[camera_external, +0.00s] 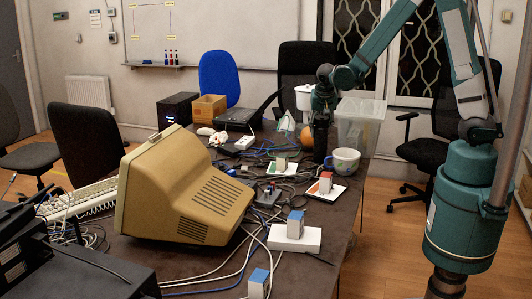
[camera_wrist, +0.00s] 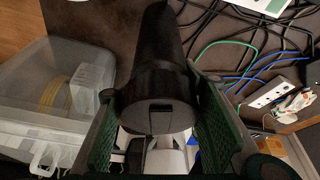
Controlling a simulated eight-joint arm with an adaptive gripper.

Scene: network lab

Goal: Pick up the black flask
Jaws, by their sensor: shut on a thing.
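The black flask (camera_wrist: 155,70) fills the middle of the wrist view, with its lid end nearest the camera. My gripper (camera_wrist: 157,125) is shut on it, with one green-padded finger on each side. In the external view the flask (camera_external: 321,142) is a dark upright shape under my gripper (camera_external: 323,104), at the far right part of the table. Its base is close to the table top behind the mug; I cannot tell whether it touches.
A patterned mug (camera_external: 344,161) stands just in front of the flask. A clear plastic bin (camera_external: 362,122) is close on its right, and an orange ball (camera_external: 307,138) is beside it. Cables and small devices clutter the table to the left, near a beige monitor (camera_external: 180,190).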

